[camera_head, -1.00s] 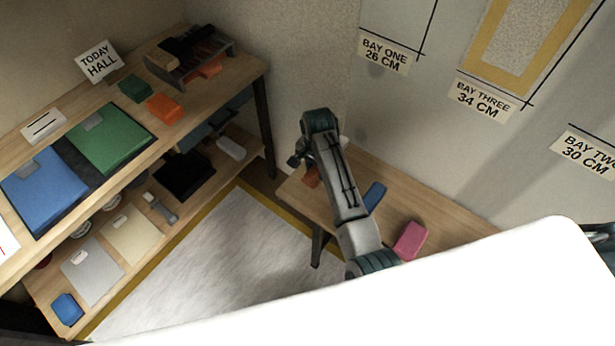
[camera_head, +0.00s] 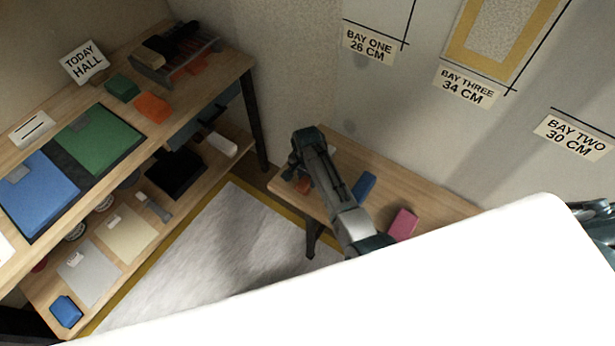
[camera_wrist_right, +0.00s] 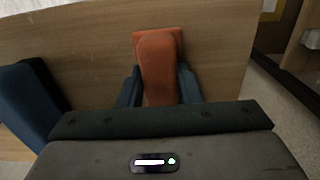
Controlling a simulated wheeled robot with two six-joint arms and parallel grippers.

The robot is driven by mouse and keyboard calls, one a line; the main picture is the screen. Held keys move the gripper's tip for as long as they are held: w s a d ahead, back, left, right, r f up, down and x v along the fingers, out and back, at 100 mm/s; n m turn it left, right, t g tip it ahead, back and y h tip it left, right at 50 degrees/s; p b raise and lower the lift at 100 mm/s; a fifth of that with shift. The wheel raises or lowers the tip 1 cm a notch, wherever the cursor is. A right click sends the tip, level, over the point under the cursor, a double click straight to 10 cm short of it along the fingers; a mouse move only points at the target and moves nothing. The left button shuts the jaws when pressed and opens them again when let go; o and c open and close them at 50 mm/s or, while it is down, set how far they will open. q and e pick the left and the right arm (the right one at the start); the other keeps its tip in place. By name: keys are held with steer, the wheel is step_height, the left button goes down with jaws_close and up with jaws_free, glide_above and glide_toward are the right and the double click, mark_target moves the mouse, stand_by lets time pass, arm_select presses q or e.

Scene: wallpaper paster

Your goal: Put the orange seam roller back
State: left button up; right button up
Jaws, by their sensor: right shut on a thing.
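An orange tool, which looks like the seam roller, shows in the right wrist view (camera_wrist_right: 158,65) with a long handle and a wider far end. My right gripper (camera_wrist_right: 158,90) is shut on it, one finger on each side. In the head view my right gripper (camera_head: 298,172) is low over the left end of the small wooden bench (camera_head: 335,150). The orange tool (camera_head: 303,184) is mostly hidden there by my gripper. I cannot tell whether it touches the bench. My left gripper is not in view.
A blue block (camera_head: 364,186) and a pink block (camera_head: 402,224) lie on the bench, right of my right gripper. At left, a two-level shelf holds a dark tool rack (camera_head: 175,60), an orange block (camera_head: 152,107) and folders. A white surface (camera_head: 400,300) fills the foreground.

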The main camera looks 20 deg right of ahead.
steer(key=shift+f, duration=0.5)
steer(key=o, duration=1.1)
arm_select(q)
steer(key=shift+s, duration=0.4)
arm_select(e)
steer(key=shift+b, duration=0.85)
step_height(320, 180, up, 10)
steer(key=shift+w+d+f, duration=0.1)
steer(key=shift+d, duration=0.05)
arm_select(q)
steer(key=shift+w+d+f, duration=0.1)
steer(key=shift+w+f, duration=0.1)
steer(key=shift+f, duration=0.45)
arm_select(e)
steer(key=shift+r, duration=0.7)
